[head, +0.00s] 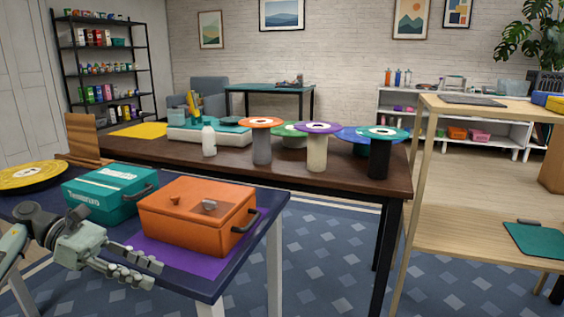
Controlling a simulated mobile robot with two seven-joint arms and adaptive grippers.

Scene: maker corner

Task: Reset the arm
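My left gripper (154,274) is at the lower left, in front of the near table's front edge. Its two fingers point right and stand apart, with nothing between them. The orange box (185,232) is just behind and to the right of it, and the gripper appears not to touch it. My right gripper is not in view.
The near blue table (272,207) also holds a teal box (95,197) and a yellow disc (30,175). Behind it, a dark wooden table (345,190) carries a white bottle (209,141) and several spools. A light wooden shelf unit (480,213) stands right. Patterned rug (320,270) lies open between.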

